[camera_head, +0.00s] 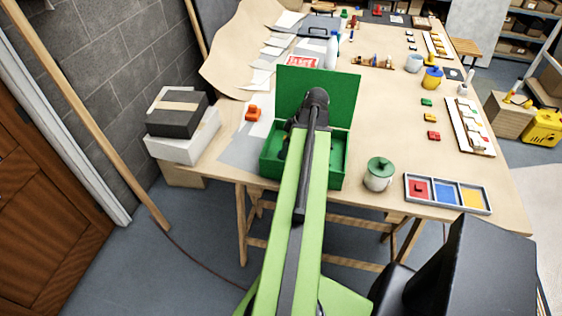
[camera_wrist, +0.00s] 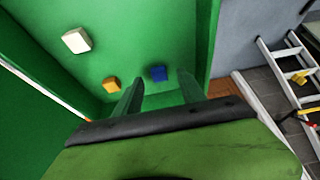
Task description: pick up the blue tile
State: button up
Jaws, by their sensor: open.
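The blue tile (camera_wrist: 158,73) lies on the green floor inside the open green box (camera_head: 338,160), as the wrist view shows. A yellow-orange tile (camera_wrist: 111,84) lies to its left, and a white tile (camera_wrist: 76,40) lies further left and up in the picture. My gripper (camera_wrist: 161,83) is open, with its two fingers reaching into the box. The blue tile shows between and just beyond the fingertips, and I see no contact. In the head view my arm hides the gripper and the tiles.
The box's raised green lid (camera_head: 340,90) stands behind my arm. A jar with a green lid (camera_head: 379,176) and a tray with coloured compartments (camera_head: 447,193) stand to the right. An orange piece (camera_head: 253,113) lies to the left. Box walls flank the gripper.

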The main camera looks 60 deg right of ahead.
jog(key=shift+b+x, duration=0.3)
jog(key=shift+x, duration=0.6)
jog(key=shift+s+r, duration=0.1)
jog(key=shift+r, duration=0.05)
jog(key=shift+c, duration=0.5)
grip_shut()
